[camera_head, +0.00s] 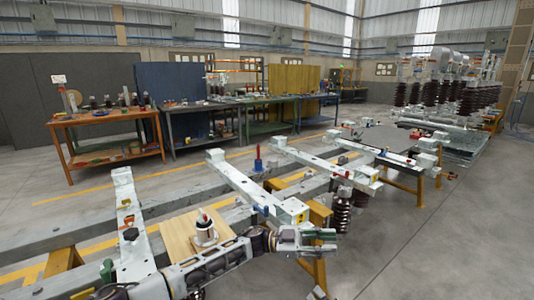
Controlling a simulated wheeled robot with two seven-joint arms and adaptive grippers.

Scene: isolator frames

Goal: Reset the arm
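My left arm comes in from the bottom left and reaches across the front of the view. My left gripper (328,241) is at its end, pointing right, over the grey floor beside the near end of a frame beam. Its two fingers look apart, with nothing seen between them.
White-grey isolator frame beams (245,187) run across the middle, close to my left gripper. A wooden board (178,238) bears a small white and dark device (205,231). A dark ribbed insulator (341,214) hangs near the gripper. Open floor (440,240) lies right.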

